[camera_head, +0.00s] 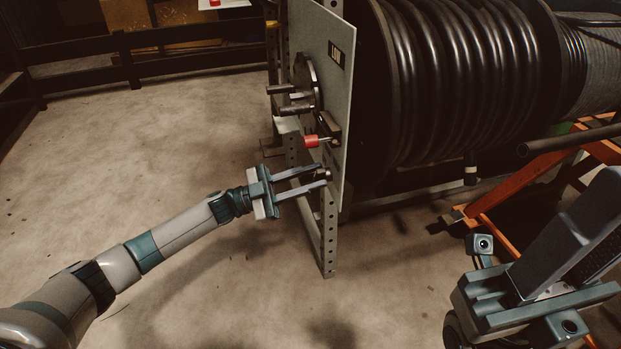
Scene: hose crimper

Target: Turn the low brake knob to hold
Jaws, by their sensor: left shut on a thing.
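My left gripper (325,175) comes from the left and reaches the panel's lower part. Its two fingers are shut on the small low brake knob (329,175), one finger above and one below. The knob is small and mostly hidden by the fingers, so its pointing direction cannot be read.
A red-gripped lever (312,141) sticks out just above my left fingers. Above it is a dark wheel with pegs (304,85). A perforated steel post (329,235) stands below the panel. The black hose reel (450,80) fills the back right. Floor at left is clear.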

